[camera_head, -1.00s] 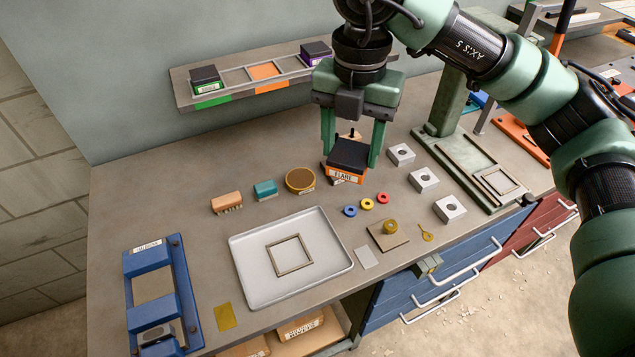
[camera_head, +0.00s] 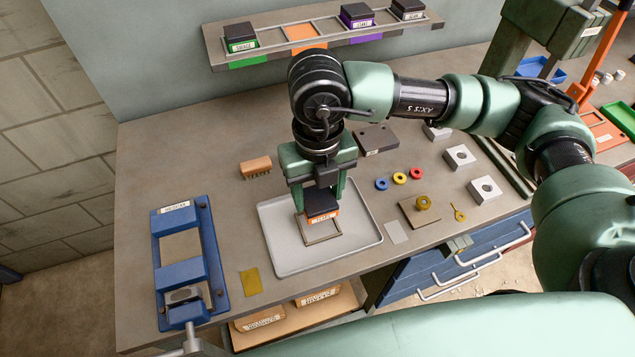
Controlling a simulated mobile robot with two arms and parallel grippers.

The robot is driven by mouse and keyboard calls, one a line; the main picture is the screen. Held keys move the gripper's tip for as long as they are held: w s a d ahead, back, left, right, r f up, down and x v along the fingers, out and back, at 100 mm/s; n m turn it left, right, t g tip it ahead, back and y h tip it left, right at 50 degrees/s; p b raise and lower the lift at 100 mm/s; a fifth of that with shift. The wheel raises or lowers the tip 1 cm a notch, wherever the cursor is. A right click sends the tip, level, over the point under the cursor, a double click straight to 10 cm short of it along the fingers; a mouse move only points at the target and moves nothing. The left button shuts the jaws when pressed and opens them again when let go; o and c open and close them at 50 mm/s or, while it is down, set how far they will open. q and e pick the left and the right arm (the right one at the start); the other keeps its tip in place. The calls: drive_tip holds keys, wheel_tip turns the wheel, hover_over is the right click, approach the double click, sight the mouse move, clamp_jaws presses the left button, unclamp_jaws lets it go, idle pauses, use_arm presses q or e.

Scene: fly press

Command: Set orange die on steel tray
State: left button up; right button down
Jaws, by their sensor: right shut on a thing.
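The orange die (camera_head: 322,217), with a black top and a white label, is between the fingers of my right gripper (camera_head: 320,203), which is shut on it. It is over the far part of the square frame outline on the steel tray (camera_head: 284,262). I cannot tell whether the die touches the tray or hangs just above it. The square frame (camera_head: 323,239) shows in front of the die; its far side is partly hidden. My left gripper is not in view.
A wall shelf (camera_head: 345,38) holds a green die (camera_head: 241,37), a purple die (camera_head: 356,15) and a black-topped die, with an orange-marked slot empty. A blue fixture (camera_head: 180,270) stands left of the tray. Coloured rings (camera_head: 399,178) and steel blocks (camera_head: 459,157) lie to the right.

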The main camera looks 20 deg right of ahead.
drive_tip(key=shift+f+b, duration=0.85)
drive_tip(key=shift+f, duration=1.05)
drive_tip(key=shift+f+b, duration=0.95)
drive_tip(key=shift+b, duration=0.15)
drive_tip(key=shift+b, duration=0.65)
drive_tip(key=shift+f+b, duration=0.5)
drive_tip(key=shift+b, duration=0.6)
drive_tip(key=shift+b, duration=0.35)
idle(0.8)
idle(0.4)
drive_tip(key=shift+c, duration=2.2)
unclamp_jaws()
drive_tip(key=shift+s, duration=0.1)
